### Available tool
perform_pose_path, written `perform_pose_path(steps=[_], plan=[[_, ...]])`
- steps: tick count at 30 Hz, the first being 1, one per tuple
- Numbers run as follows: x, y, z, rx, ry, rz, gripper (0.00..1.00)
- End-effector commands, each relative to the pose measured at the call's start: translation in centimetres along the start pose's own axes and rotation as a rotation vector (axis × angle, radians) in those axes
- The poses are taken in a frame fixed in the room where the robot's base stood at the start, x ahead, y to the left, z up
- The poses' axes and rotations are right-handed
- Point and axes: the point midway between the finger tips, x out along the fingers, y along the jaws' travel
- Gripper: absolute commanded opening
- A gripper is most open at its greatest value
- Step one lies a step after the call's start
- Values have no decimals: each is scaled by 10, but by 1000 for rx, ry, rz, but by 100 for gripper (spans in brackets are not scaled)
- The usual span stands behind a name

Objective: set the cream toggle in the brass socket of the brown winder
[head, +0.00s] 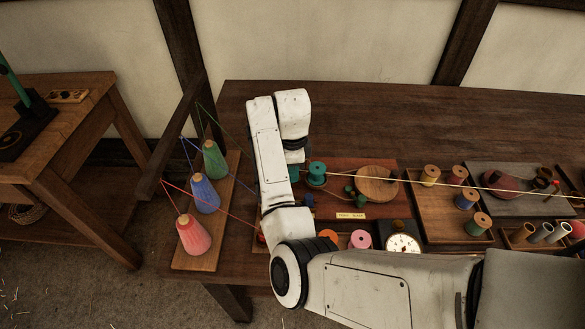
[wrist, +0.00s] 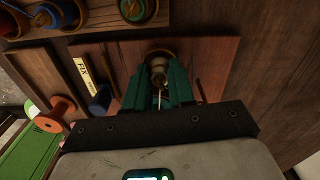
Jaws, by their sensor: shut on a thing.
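My gripper (wrist: 160,82) has green fingers and is shut on the cream toggle (wrist: 158,70), which shows as a small pale piece between the fingertips. A brass ring (wrist: 160,53), which looks like the socket, is right at the toggle's far end on a red-brown board (wrist: 205,62). The board seems to be part of the brown winder. I cannot tell whether the toggle is inside the ring or just over it. In the head view my gripper (head: 294,172) points down behind my arm, which hides the toggle and the socket.
A yellow label (wrist: 85,72) and an orange spool (wrist: 55,115) lie left in the wrist view. In the head view, red, blue and green cones (head: 204,194) with threads stand at left, a dial (head: 403,243) in front, and a tray of spools (head: 428,211) at right.

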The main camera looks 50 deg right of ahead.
Motion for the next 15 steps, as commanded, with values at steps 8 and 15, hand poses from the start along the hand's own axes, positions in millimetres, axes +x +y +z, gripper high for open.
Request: perform_pose_path(steps=[8,15], plan=[[0,0,0,0,0,0,45],[0,0,0,0,0,0,53]])
